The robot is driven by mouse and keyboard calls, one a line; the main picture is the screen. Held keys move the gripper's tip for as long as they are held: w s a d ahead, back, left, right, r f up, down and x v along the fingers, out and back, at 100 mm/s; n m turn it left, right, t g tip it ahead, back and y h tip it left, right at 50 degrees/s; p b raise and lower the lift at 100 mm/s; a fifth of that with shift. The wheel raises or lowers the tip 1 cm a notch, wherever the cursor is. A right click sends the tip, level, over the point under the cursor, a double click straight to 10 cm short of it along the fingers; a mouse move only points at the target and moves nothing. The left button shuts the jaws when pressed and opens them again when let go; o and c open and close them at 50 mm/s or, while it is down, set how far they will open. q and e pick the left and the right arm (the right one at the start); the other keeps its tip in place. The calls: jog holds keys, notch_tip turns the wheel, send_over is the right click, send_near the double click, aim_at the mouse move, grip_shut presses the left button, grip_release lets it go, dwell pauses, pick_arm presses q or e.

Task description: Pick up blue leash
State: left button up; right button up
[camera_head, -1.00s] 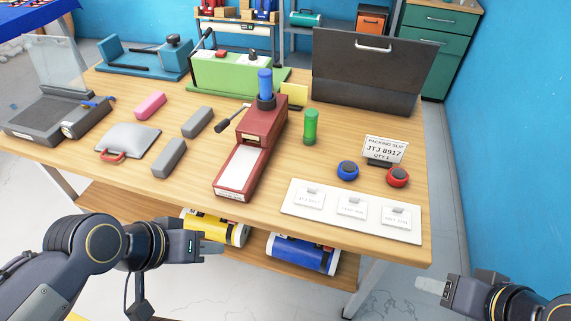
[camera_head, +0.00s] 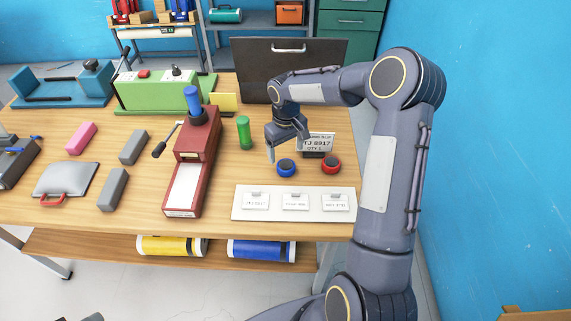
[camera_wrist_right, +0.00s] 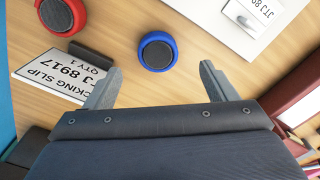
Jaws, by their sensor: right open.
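The blue leash appears to be the small round blue coil with a dark centre (camera_head: 286,168), lying on the table. It also shows in the right wrist view (camera_wrist_right: 156,52), just beyond the fingertips and a little left of the middle between them. My right gripper (camera_head: 288,148) is open and empty, close above and behind the blue coil, apart from it. Its two fingers show in the right wrist view (camera_wrist_right: 160,85). My left gripper is not in view.
A red coil (camera_head: 331,165) sits right of the blue one, near the packing slip sign (camera_head: 318,142). A white board with cards (camera_head: 275,215) lies in front. A green cylinder (camera_head: 244,132) and red press (camera_head: 183,187) stand left. A dark case (camera_head: 255,75) stands behind.

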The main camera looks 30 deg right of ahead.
aim_at(286, 164)
notch_tip(286, 164, down, 6)
jog(key=shift+w+d+f+p, duration=0.15)
jog(key=shift+f+p, duration=0.1)
jog(key=shift+p, duration=0.75)
jog(key=shift+f, duration=0.65)
jog(key=c, duration=1.1)
jog(key=shift+r, duration=0.1)
